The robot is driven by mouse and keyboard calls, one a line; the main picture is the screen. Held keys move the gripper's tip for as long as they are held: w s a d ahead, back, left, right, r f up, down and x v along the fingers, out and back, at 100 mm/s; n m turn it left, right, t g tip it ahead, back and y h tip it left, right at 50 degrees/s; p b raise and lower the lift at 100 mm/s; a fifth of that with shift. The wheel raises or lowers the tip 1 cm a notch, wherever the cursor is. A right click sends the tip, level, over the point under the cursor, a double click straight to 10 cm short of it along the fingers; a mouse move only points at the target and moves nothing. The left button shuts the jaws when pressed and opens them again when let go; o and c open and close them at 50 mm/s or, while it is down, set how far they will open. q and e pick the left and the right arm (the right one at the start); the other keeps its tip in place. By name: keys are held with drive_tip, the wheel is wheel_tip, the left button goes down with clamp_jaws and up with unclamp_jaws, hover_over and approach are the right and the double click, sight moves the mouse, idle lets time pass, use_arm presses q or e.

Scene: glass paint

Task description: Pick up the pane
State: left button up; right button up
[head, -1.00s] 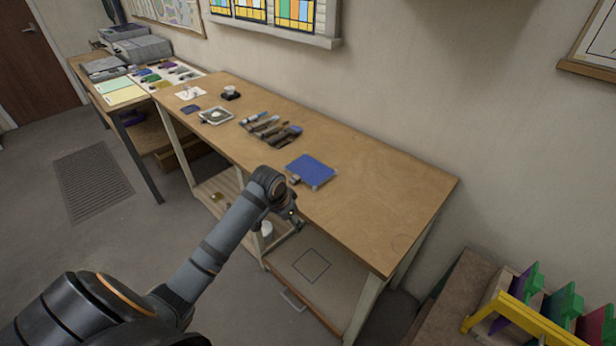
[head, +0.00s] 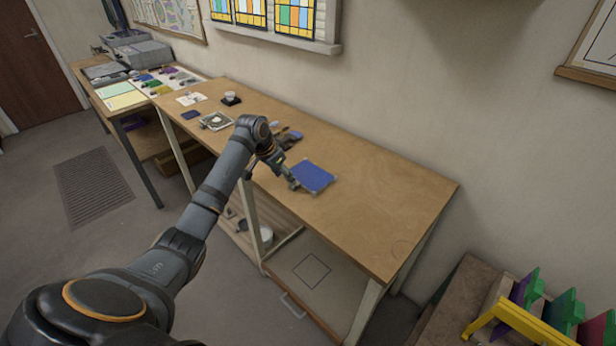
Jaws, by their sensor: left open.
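The pane that shows is a flat blue square (head: 314,176) lying on the wooden workbench (head: 375,205), near its front edge. My left gripper (head: 291,183) is at the left edge of the blue pane, low over the bench, and is open. I cannot tell whether its fingers reach around the pane's edge or touch it. My left arm hides part of the tools behind it. My right gripper is not in view.
Several tools (head: 290,137) lie behind my left wrist. A small framed tray (head: 215,121) and a dark stand with a white cup (head: 231,98) are farther left. The bench's right part is clear. A yellow rack (head: 515,320) with coloured panes stands at lower right.

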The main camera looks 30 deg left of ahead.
sight(307, 178)
use_arm(q)
drive_tip(key=shift+w+p+x, duration=0.15)
drive_tip(key=shift+p+x, duration=0.15)
drive_tip(key=shift+x, duration=1.2)
drive_tip(key=shift+w+p+x, duration=0.2)
drive_tip(key=shift+p+x, duration=0.05)
drive_tip(key=shift+x, duration=1.2)
drive_tip(key=shift+s+d+r, duration=0.1)
drive_tip(key=shift+r, duration=0.1)
drive_tip(key=shift+c, duration=0.7)
clamp_jaws()
